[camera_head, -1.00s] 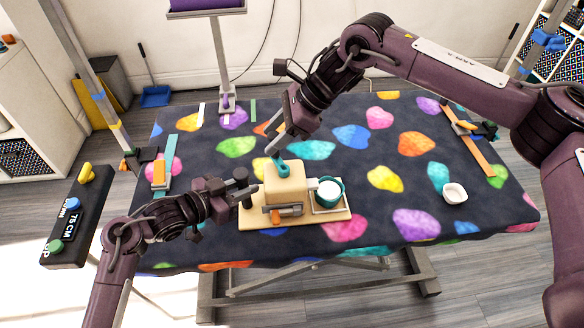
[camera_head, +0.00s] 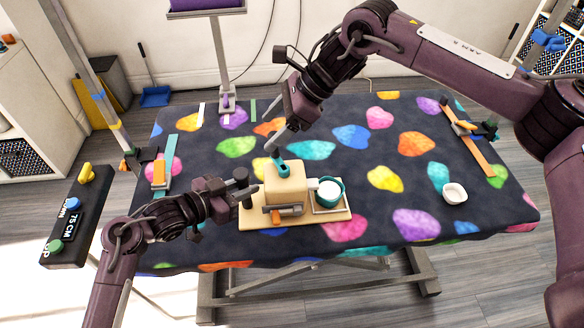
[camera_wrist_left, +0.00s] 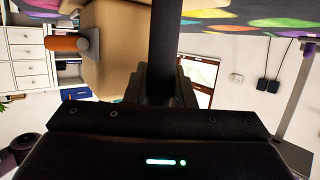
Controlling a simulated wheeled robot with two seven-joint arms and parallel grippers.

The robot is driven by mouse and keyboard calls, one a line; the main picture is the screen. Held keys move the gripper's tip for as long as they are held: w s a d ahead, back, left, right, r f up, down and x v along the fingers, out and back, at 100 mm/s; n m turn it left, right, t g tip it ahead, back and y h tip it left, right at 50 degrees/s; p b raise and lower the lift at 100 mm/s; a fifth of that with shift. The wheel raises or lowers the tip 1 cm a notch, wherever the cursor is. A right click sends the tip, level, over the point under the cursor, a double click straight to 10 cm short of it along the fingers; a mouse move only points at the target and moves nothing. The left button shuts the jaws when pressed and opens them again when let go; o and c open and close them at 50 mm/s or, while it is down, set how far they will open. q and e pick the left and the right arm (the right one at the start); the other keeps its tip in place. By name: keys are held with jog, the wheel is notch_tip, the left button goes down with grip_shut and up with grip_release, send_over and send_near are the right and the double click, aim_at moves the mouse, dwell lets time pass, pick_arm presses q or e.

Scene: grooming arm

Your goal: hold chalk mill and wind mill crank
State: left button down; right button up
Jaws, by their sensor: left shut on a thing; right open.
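The chalk mill is a beige block (camera_head: 286,184) on a beige board (camera_head: 325,219) near the table's front edge. A teal piece (camera_head: 284,169), seemingly its crank, lies on top. An orange-handled part (camera_head: 275,215) is on its front; the left wrist view shows an orange handle (camera_wrist_left: 62,43). My left gripper (camera_head: 246,195) is shut on a dark upright post (camera_head: 241,177) at the mill's left end, a black bar (camera_wrist_left: 163,50) in the left wrist view. My right gripper (camera_head: 271,146) is open just above the teal piece; contact is unclear.
A teal bowl (camera_head: 342,186) with white contents stands on the board's right end. A small white dish (camera_head: 455,193) sits farther right on the patterned table cover (camera_head: 370,150). Clamps with orange bars (camera_head: 468,142) are at the table's sides. The cover's middle right is clear.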

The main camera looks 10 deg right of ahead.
pick_arm(q)
jog(key=shift+d, duration=0.1)
jog(key=shift+r, duration=0.1)
pick_arm(e)
jog(key=d+r, duration=0.4)
jog(key=r, duration=0.4)
jog(key=d+r, duration=0.3)
jog(key=r, duration=0.6)
jog(key=shift+d, duration=0.35)
jog(key=shift+r, duration=0.1)
pick_arm(q)
jog(key=c, duration=1.1)
grip_release()
jog(key=shift+c, duration=0.2)
